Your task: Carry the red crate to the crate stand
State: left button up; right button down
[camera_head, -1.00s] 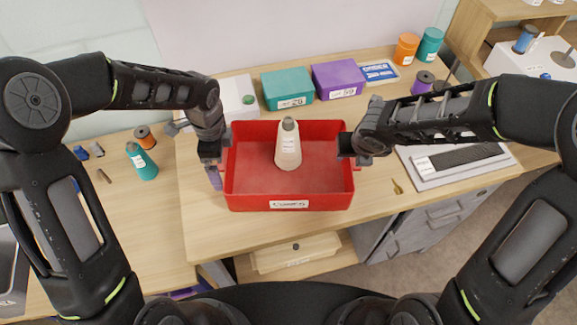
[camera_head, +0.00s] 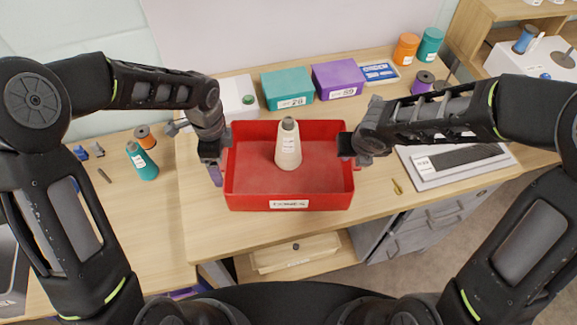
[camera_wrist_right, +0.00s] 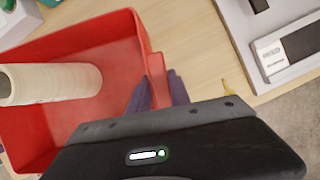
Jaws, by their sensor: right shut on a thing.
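The red crate (camera_head: 290,190) is upright at the middle of the table's front part. A cream cone of yarn (camera_head: 288,150) stands inside it. My right gripper (camera_head: 346,150) is at the crate's right wall; in the right wrist view its purple fingers (camera_wrist_right: 160,92) are shut on the handle tab of the red crate (camera_wrist_right: 120,60). My left gripper (camera_head: 213,165) is at the crate's left wall, a purple finger showing just outside it; whether its jaws are closed is hidden. I cannot tell whether the crate is clear of the tabletop. I cannot make out the crate stand.
A teal box (camera_head: 287,88) and a purple box (camera_head: 338,80) stand behind the crate. Bare wooden tabletop (camera_head: 225,230) lies in front.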

pick_arm(q)
jog(key=shift+c, duration=1.1)
jog(key=shift+r, duration=0.1)
pick_arm(e)
jog(key=shift+r, duration=0.1)
